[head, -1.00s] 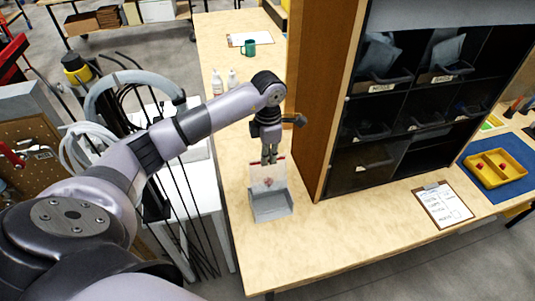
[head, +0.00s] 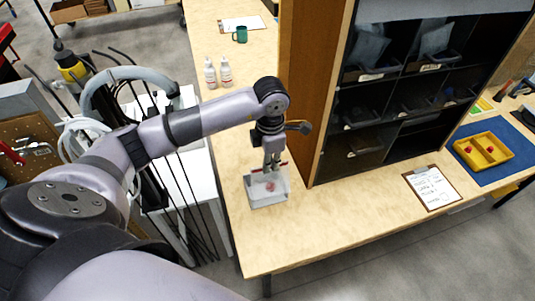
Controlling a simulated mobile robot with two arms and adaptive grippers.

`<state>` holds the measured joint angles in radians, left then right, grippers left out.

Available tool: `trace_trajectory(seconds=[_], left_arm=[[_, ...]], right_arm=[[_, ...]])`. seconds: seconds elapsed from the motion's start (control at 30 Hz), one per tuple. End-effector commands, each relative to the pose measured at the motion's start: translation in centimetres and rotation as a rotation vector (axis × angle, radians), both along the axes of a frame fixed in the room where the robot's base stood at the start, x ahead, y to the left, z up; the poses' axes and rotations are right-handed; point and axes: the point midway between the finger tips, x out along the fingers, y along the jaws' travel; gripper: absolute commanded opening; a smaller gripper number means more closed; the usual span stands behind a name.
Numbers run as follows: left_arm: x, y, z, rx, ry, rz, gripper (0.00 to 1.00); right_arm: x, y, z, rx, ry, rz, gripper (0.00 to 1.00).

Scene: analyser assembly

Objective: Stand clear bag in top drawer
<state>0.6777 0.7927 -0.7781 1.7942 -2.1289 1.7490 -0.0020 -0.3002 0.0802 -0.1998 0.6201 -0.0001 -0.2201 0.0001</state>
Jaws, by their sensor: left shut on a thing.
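The clear bag (head: 268,183) has a red top strip and red marks on its front. It hangs upright from my left gripper (head: 272,165), which is shut on its top edge. The bag's lower part is within the outline of a grey open drawer (head: 268,202) on the wooden table. I cannot tell whether its bottom touches the drawer floor. The dark cabinet (head: 318,165) with several compartments stands to the right of the drawer. My right gripper is not in view.
Two white bottles (head: 218,72) and a green mug (head: 240,34) stand farther back. The table in front of the drawer is clear.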

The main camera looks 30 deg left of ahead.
Motion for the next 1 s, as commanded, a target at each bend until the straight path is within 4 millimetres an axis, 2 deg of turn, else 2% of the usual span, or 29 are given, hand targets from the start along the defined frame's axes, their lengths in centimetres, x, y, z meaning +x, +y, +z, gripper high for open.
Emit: trace_trajectory(seconds=[1.0], left_arm=[[-5.2,-6.1,1.5,0.0,0.0,-0.001,0.0]], right_arm=[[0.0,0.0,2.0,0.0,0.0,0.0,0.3]])
